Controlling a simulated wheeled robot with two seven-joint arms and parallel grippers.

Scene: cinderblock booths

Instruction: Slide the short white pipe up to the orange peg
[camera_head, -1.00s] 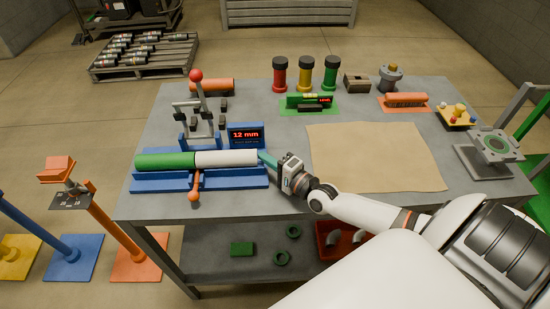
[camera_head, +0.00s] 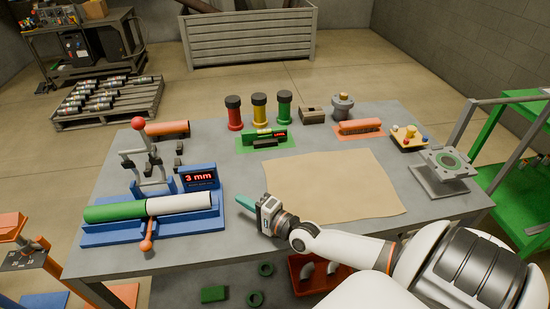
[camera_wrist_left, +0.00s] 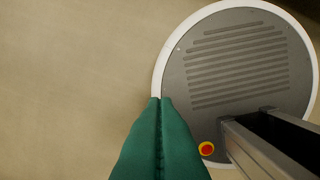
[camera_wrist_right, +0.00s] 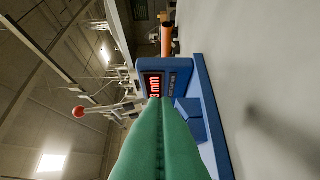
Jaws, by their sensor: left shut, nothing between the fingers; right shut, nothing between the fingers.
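The short white pipe (camera_head: 182,203) lies in a blue cradle (camera_head: 100,238) at the left of the table, in line with a green pipe (camera_head: 112,212). The orange peg (camera_head: 147,232), with a round knob, shows at the front of the cradle by the joint between the pipes. A small gap there is too fine to see. The display (camera_head: 199,178) behind the white pipe reads 3 mm. My right gripper (camera_head: 239,198) is shut and empty, right of the white pipe's end and apart from it. My left gripper (camera_wrist_left: 160,100) is shut and empty, above the floor.
A lever with a red ball (camera_head: 138,123) stands behind the pipes. A tan mat (camera_head: 335,185) lies right of my right gripper. Red, yellow and green capped cylinders (camera_head: 259,110) and a green level (camera_head: 264,138) stand farther back.

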